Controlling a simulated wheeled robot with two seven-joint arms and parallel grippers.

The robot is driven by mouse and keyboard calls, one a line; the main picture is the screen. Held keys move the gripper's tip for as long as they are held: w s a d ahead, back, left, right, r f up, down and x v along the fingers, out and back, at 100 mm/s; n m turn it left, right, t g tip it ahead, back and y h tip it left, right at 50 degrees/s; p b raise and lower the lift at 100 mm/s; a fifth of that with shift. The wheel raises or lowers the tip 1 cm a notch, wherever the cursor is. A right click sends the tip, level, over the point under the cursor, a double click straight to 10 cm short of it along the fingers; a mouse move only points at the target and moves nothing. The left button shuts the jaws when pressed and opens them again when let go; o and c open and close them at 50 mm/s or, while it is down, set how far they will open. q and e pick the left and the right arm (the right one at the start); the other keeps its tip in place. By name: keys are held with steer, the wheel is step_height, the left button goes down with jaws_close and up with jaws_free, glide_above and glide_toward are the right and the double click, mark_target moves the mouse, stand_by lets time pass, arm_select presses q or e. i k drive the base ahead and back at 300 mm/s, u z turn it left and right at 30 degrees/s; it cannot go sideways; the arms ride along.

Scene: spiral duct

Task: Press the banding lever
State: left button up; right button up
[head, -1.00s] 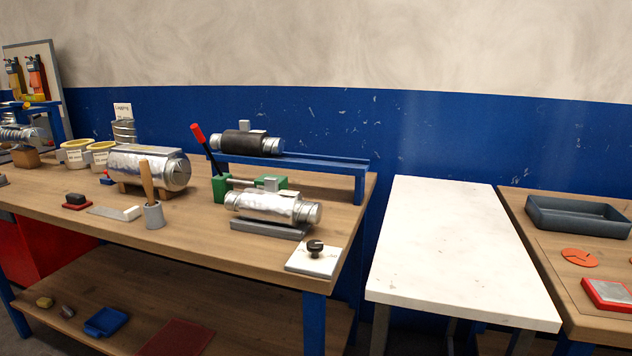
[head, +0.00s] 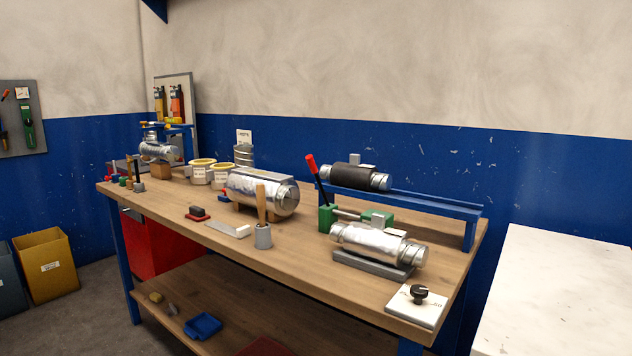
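The banding lever (head: 317,181) is a black bar with a red grip on top. It stands tilted, leaning up and to the left, out of a green base (head: 327,217) on the wooden workbench (head: 300,275). A metal rod runs right from this base to a second green block (head: 377,218). A silver duct piece (head: 378,246) lies on a grey cradle (head: 372,264) in front of them. Neither of my grippers shows in the head view.
A blue raised rail (head: 430,203) carries a dark-banded duct piece (head: 352,176) behind the lever. A large silver cylinder (head: 262,192), a wooden-handled tool (head: 262,205) and a white plate with a black knob (head: 418,293) stand nearby. A white table (head: 560,290) is at right.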

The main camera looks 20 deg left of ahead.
mark_target(311, 162)
steer(key=k, duration=0.5)
steer(key=u, duration=1.25)
steer(key=i, duration=0.9)
steer(key=z, duration=1.6)
